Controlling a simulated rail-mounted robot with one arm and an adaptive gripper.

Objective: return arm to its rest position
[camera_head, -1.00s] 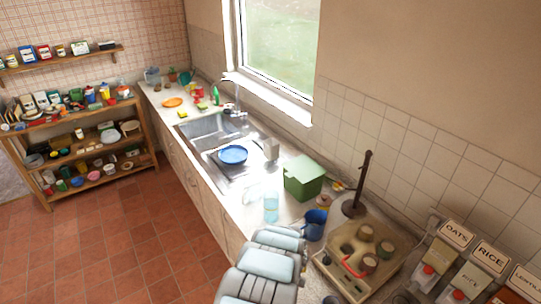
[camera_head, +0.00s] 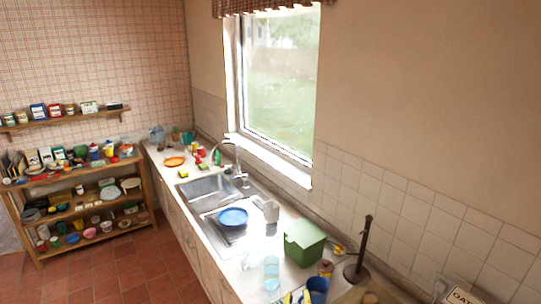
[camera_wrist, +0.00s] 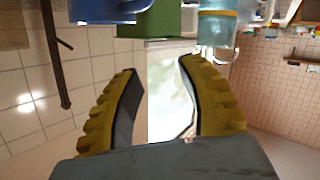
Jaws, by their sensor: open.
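My gripper (camera_wrist: 160,68) shows in the wrist view with two yellow ridged fingers spread apart. Nothing is between them. The rest of my arm is out of the head view. The wrist view looks upside down, with the green box (camera_wrist: 157,20), the blue mug (camera_wrist: 105,10) and a clear glass (camera_wrist: 217,30) at the top, beyond the fingers.
The counter holds a sink (camera_head: 207,188) with a blue plate (camera_head: 233,217), the green box (camera_head: 304,243), a clear glass (camera_head: 271,272) and a dark upright post (camera_head: 364,244). A loaded shelf unit (camera_head: 140,179) stands at the left. Red floor (camera_head: 115,273) is clear.

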